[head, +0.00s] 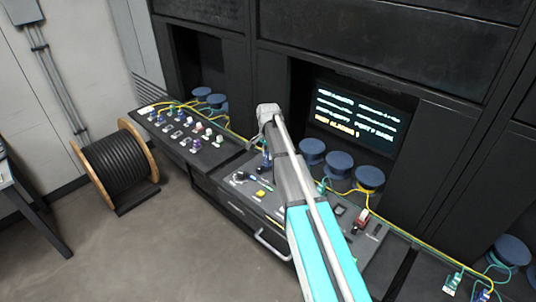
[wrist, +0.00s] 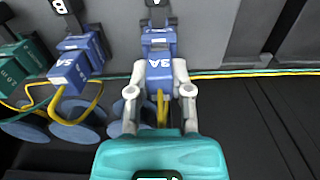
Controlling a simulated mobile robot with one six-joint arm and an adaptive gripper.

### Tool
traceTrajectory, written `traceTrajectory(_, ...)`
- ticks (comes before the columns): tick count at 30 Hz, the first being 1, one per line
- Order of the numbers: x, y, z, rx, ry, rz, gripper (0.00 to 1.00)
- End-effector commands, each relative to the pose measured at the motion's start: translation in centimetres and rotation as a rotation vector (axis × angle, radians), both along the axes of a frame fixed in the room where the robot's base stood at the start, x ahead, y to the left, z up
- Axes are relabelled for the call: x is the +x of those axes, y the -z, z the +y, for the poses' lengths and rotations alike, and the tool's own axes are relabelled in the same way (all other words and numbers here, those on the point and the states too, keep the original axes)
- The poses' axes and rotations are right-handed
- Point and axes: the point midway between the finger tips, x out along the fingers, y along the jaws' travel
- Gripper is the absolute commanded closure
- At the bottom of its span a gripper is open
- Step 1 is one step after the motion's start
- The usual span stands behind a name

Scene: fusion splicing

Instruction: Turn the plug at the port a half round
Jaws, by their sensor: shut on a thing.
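In the wrist view my gripper (wrist: 160,77) is shut on a blue plug (wrist: 160,66), one pale finger on each side of it. The plug has a white label on its near face and a yellow cable below it, partly hidden by the gripper body. The plug's far end lines up with a dark port (wrist: 156,18) on the grey panel. I cannot tell how deep it sits. In the head view my arm hides most of the gripper and the plug.
A second blue plug (wrist: 78,58) sits close on the left, with a green plug (wrist: 22,68) beyond it. Yellow and green cables loop over blue spools below them. A lit screen (head: 357,115) stands behind the workbench, and a cable drum (head: 113,165) stands on the floor.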

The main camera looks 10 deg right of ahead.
Motion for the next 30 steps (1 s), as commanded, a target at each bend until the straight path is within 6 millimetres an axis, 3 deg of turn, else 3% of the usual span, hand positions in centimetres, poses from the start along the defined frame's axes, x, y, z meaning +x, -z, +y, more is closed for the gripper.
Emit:
traceTrajectory(19,0.0,0.78,0.0,0.0,0.0,0.0,1.0)
traceTrajectory(20,0.0,0.78,0.0,0.0,0.0,0.0,0.71)
traceTrajectory(24,0.0,0.78,0.0,0.0,0.0,0.0,0.45)
traceTrajectory(26,0.0,0.78,0.0,0.0,0.0,0.0,0.34)
traceTrajectory(30,0.0,0.78,0.0,0.0,0.0,0.0,0.33)
